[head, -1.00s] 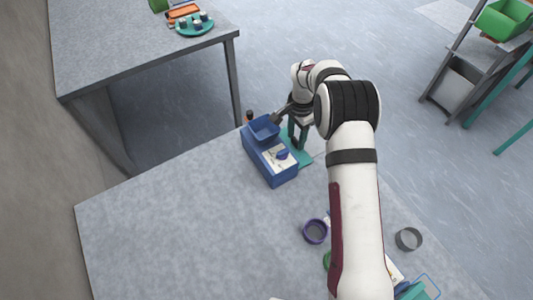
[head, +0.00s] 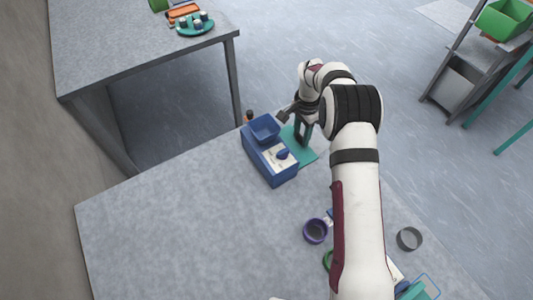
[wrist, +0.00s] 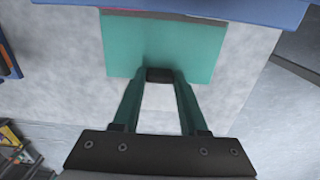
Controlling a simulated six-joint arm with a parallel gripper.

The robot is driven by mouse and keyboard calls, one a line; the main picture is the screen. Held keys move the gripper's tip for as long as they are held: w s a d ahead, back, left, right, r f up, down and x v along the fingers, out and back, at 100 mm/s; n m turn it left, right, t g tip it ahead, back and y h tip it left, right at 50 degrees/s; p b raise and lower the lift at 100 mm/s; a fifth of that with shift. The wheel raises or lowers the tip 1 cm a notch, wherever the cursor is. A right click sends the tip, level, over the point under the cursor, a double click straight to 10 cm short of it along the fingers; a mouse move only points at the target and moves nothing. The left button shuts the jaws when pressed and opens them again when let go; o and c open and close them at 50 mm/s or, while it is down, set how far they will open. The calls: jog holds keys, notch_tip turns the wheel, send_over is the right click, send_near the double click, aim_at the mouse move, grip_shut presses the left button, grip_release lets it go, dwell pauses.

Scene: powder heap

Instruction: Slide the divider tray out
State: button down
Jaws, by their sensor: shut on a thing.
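The divider tray, a flat teal plate (head: 305,154), sticks out of the right side of the blue box (head: 258,167). In the wrist view the teal tray (wrist: 190,45) lies below the blue box's edge (wrist: 240,8), with its inner end hidden. My gripper (wrist: 160,77) is shut on a small dark tab at the tray's outer edge. In the head view my gripper (head: 302,135) is beside the box's right side, partly hidden by my wrist.
A purple ring (head: 315,231) and a grey ring (head: 409,239) lie nearer. The grey table (head: 180,225) is clear at left. The floor begins just beyond the tray.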

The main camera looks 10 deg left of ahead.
jog(key=shift+w+d, duration=2.85)
jog(key=shift+w, duration=0.05)
jog(key=c, duration=0.8)
grip_release()
notch_tip(320, 180, up, 8)
jog(key=shift+f, duration=0.2)
